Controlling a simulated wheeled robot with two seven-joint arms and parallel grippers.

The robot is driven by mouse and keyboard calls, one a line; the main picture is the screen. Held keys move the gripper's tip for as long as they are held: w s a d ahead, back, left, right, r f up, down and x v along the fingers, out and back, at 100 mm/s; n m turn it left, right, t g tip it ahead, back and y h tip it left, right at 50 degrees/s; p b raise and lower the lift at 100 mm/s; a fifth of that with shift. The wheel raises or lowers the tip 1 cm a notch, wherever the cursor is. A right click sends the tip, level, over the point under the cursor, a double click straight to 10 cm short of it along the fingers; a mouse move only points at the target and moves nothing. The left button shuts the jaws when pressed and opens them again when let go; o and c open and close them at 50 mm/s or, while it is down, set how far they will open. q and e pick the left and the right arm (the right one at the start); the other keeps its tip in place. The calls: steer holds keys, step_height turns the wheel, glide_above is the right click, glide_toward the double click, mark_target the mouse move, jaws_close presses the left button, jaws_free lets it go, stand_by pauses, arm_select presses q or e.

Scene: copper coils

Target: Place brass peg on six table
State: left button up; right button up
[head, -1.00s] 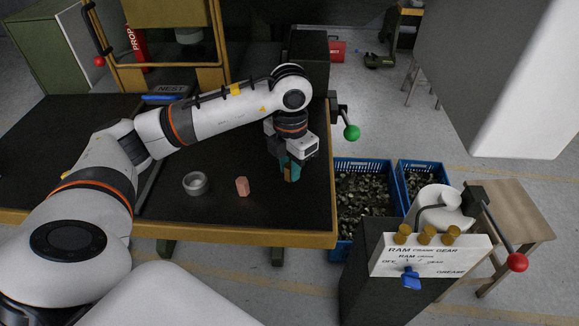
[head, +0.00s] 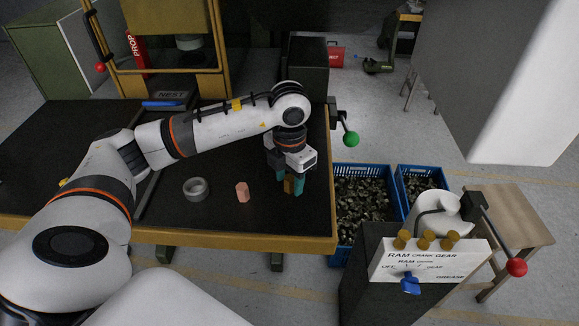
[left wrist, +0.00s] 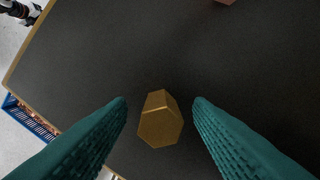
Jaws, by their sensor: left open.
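The brass peg (left wrist: 160,120) is a gold-coloured hexagonal piece standing on the dark table top (head: 220,220). In the left wrist view it lies between the two teal fingers, with dark gaps on both sides. In the head view the brass peg (head: 289,186) shows partly between the fingers, near the table's right end. My left gripper (head: 291,185) is open around it and points down. My right gripper is not in view. I cannot tell which surface is the six table.
A copper-coloured hexagonal peg (head: 242,192) and a grey ring (head: 196,189) are on the table left of the gripper. A green-knobbed lever (head: 351,139) sits off the right edge. Blue crates (head: 346,168) and a control box (head: 432,262) stand to the right.

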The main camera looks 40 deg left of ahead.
mark_target(290, 177)
arm_select(q)
steer(key=shift+r, duration=0.4)
step_height(290, 177, up, 11)
steer(key=b, duration=0.2)
steer(key=shift+r, duration=0.2)
